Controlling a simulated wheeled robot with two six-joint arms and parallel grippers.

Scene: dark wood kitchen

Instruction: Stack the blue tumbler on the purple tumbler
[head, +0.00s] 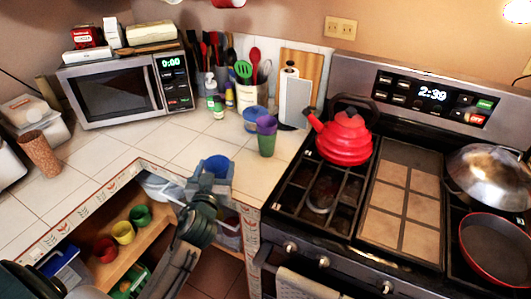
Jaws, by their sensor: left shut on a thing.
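The blue tumbler (216,163) is held in my left gripper (210,181), near the front edge of the tiled counter. Its rim faces up and the fingers hide much of its lower body. The purple tumbler (266,124) sits upright on top of a green tumbler (267,146), on the counter to the right of my left gripper. The blue tumbler is apart from the purple one, to its left. My right gripper is not in view.
A blue container (251,121) stands close behind the purple tumbler. The red kettle (344,138) on the stove is to the right. A microwave (125,86) stands at the back left. Below the counter, an open shelf holds red, yellow and green cups (123,232).

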